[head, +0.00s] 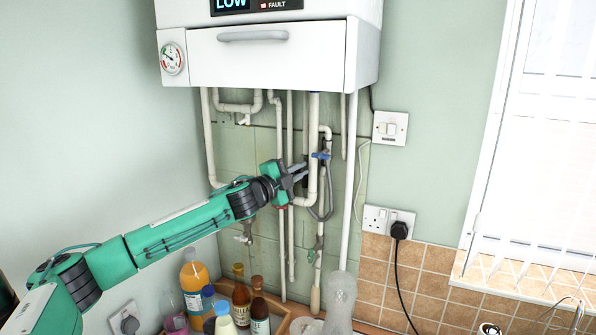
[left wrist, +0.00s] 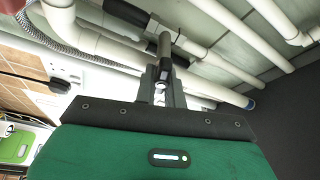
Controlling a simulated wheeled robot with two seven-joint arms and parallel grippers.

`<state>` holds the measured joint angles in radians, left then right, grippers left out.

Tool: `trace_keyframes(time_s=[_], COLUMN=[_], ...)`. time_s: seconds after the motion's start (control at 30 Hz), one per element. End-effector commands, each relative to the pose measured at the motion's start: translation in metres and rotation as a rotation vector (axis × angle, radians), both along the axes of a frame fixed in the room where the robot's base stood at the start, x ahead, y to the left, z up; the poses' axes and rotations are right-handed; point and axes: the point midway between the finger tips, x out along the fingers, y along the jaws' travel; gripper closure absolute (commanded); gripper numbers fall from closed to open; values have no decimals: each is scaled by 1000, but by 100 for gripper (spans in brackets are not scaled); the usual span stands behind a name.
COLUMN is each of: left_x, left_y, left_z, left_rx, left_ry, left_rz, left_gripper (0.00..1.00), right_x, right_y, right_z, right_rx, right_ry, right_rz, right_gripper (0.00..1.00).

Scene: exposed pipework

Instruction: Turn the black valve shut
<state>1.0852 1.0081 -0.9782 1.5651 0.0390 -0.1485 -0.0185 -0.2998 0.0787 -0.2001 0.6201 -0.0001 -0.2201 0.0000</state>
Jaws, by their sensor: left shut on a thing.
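My left gripper (head: 298,172) reaches in from the left to the pipes under the boiler. In the left wrist view its fingers (left wrist: 163,65) are closed together on the black valve, whose dark handle (left wrist: 128,12) runs slantwise across a white pipe. In the head view the gripper hides most of the black valve, so its exact angle is hard to tell. My right gripper is not in view.
A blue valve (head: 320,155) sits just right of the gripper, with a grey hose below it. The white boiler (head: 268,57) hangs above. Bottles (head: 240,296) stand below the arm. A socket with a black plug (head: 399,230) is to the right.

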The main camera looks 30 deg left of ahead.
Motion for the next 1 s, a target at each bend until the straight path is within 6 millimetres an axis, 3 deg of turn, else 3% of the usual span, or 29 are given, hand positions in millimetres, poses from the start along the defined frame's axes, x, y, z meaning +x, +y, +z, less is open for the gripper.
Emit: trace_keyframes(time_s=[0.5,1.0], left_x=[0,0], left_y=[-1,-1], left_z=[-3,-5], left_rx=[281,338], left_ry=[16,21], left_rz=[0,0], left_gripper=[100,100], right_x=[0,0], right_y=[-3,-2], right_z=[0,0], right_rx=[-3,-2], right_ry=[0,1], right_rz=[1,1], right_gripper=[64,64])
